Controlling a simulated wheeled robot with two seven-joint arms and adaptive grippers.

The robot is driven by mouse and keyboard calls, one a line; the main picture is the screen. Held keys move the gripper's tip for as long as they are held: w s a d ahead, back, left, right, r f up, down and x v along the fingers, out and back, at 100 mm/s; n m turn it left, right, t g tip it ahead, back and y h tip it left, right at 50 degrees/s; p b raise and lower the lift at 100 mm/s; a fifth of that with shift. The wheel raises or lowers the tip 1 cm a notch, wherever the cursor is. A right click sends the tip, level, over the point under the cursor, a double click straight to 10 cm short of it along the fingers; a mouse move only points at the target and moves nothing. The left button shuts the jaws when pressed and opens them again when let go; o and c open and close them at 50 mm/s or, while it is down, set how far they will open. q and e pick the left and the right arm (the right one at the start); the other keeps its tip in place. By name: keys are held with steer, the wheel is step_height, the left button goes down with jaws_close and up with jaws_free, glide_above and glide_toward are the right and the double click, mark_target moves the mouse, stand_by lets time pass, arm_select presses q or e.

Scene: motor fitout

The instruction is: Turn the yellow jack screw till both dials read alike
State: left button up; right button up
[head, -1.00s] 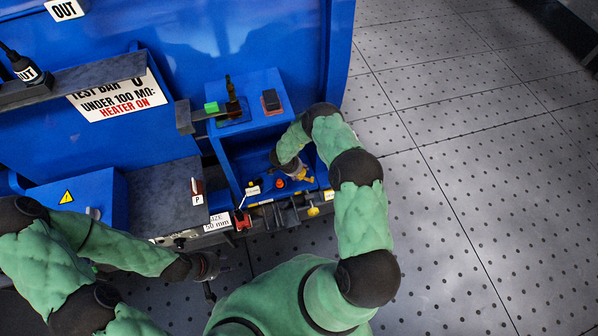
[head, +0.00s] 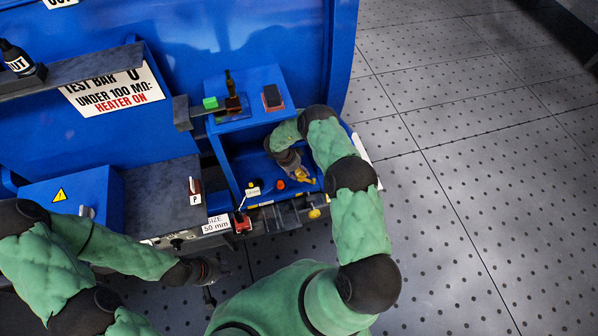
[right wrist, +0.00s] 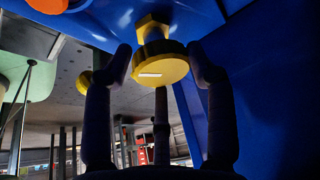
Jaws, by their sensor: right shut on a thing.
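The yellow jack screw (right wrist: 160,62) shows in the right wrist view as a round yellow knob with a white mark and a hex part above it. My right gripper (right wrist: 163,68) has its fingers on either side of the knob, shut on it. In the head view my right gripper (head: 299,172) is inside the blue open box (head: 232,165), largely covering the screw. My left gripper (head: 212,282) hangs left of centre, away from the box; its jaws are too small to read. I cannot make out either dial face.
An orange knob (head: 281,184) sits on the box floor. A red block (head: 243,222) and a yellow ball knob (head: 314,213) are along its front edge. Perforated floor at the right is clear.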

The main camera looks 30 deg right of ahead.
steer(key=shift+w, duration=0.2)
steer(key=o, duration=0.8)
steer(key=shift+s, duration=0.15)
